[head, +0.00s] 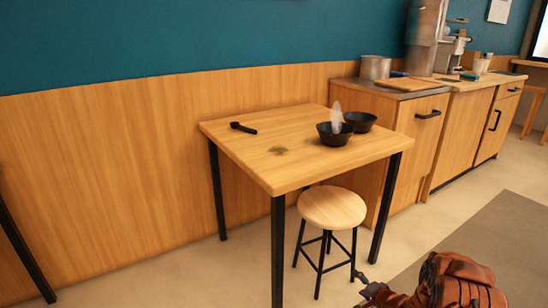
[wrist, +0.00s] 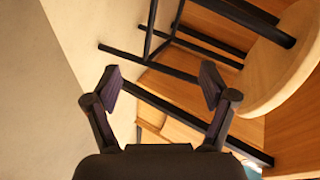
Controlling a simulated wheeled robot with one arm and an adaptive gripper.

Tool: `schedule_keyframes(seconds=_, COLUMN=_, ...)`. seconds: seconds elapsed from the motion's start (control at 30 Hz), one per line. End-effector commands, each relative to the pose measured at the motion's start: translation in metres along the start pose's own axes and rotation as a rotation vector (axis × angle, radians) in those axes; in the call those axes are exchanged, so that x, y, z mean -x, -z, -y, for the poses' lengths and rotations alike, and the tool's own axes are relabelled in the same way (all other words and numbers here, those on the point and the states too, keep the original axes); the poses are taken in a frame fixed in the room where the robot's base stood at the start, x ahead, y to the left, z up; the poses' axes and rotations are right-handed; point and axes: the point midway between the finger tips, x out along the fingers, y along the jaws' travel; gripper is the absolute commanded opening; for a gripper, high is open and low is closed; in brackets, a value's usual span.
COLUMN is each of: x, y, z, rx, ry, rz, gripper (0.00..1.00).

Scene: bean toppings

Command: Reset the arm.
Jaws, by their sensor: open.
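My gripper (head: 363,281) shows at the lower right of the head view, low in front of the table and just right of the stool legs. In the wrist view my gripper (wrist: 160,84) has its two dark fingers spread wide with nothing between them. My reddish-brown arm runs from it to the bottom right corner of the head view. The wooden table (head: 245,155) stands behind and to the left. The round stool (head: 332,207) is at its front right. The stool's pale seat (wrist: 278,75) and dark legs show tilted in the wrist view.
A wooden counter (head: 404,129) stands behind right. Floor right of the stool is open.

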Motion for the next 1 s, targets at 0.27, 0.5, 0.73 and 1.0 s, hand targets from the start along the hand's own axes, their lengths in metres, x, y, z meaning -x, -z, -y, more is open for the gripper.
schedule_keyframes(seconds=0.27, x=0.044, y=0.046, z=0.076, rx=0.188, ry=-0.188, rz=-0.043, gripper=0.83)
schedule_keyframes(seconds=0.5, x=0.091, y=0.073, z=0.136, rx=0.322, ry=-0.346, rz=-0.061, gripper=0.83)
schedule_keyframes(seconds=0.73, x=0.146, y=0.088, z=0.193, rx=0.424, ry=-0.493, rz=-0.057, gripper=0.83)
schedule_keyframes(seconds=1.0, x=0.220, y=0.089, z=0.258, rx=0.517, ry=-0.652, rz=-0.019, gripper=0.83)
